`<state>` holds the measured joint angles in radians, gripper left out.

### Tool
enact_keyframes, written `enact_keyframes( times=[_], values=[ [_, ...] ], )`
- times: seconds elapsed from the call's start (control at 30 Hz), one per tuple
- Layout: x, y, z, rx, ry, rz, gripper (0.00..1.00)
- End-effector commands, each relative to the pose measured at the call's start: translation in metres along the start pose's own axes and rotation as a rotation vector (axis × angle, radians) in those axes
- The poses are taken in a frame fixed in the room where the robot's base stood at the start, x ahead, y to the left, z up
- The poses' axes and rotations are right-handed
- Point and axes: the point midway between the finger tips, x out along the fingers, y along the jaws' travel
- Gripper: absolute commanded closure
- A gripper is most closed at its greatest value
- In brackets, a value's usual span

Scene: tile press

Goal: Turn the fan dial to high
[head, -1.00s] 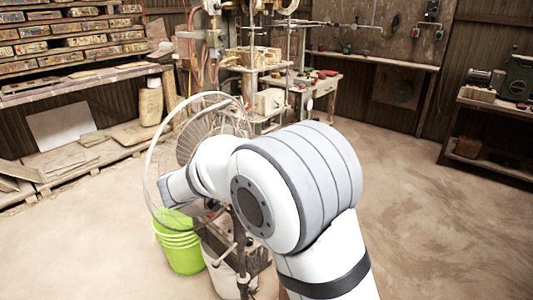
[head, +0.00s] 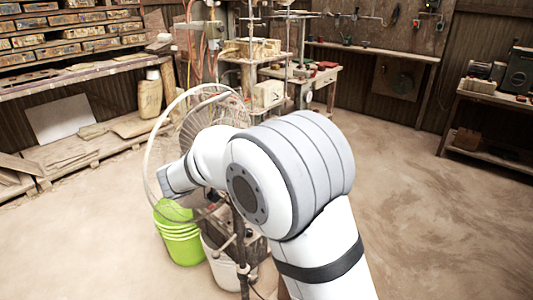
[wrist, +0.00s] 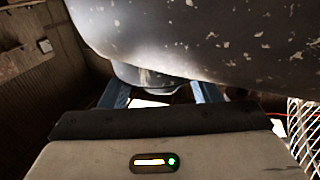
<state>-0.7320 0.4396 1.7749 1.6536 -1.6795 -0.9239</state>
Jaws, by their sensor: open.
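The fan, with its large pale round wire cage (head: 152,135), stands left of centre in the head view, partly hidden behind my arm. In the wrist view, a big dark grey surface with chipped paint (wrist: 200,35) fills the top, probably the fan's housing. A smaller grey rounded part (wrist: 150,77) shows below it, between my fingers; I cannot tell if it is the dial. My gripper (wrist: 160,94) is open, with a bluish finger on each side. I cannot tell whether it touches anything. No dial marks or setting can be read.
A green bucket (head: 178,240) and a white bucket (head: 222,265) stand on the floor below the fan. A press stand with a work table (head: 262,97) is behind. Shelves of tiles (head: 70,45) line the left wall. Floor at the right is clear.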

Motion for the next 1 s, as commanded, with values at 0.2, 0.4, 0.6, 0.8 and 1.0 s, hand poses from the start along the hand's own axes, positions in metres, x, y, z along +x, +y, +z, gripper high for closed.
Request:
enact_keyframes(
  times=[0.2,0.4,0.6,0.8,1.0],
  values=[
    [-0.013,-0.001,0.000,0.001,0.000,-0.003,0.43],
    [-0.048,0.000,0.000,0.000,0.000,-0.004,0.43],
    [-0.073,0.000,0.000,0.000,0.000,-0.002,0.43],
    [-0.079,0.001,0.000,0.000,0.000,0.001,0.43],
    [-0.079,0.001,0.000,0.000,0.000,0.001,0.43]
  ],
)
